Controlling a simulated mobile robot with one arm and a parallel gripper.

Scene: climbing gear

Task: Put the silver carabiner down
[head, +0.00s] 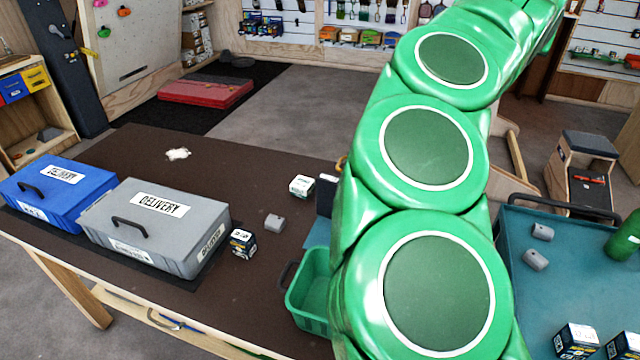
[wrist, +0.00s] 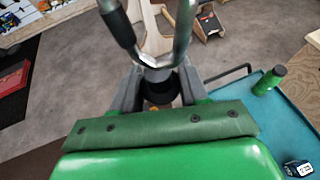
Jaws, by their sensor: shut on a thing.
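The silver carabiner (wrist: 184,32) shows as a metal loop at the top of the wrist view, with a dark sleeve on its left side. Its upper part is cut off by the frame edge. My gripper (wrist: 158,80) is shut on its lower end, between two grey fingers. In the head view my green arm hides the carabiner and most of the gripper. What lies directly beneath the carabiner cannot be told.
The dark brown table (head: 270,180) bears a blue case (head: 70,215), a grey delivery case (head: 150,240), small boxes, a grey block (head: 275,223) and a green bin (head: 307,290). Bare tabletop lies between them. A teal cart (head: 540,300) stands right, holding several items.

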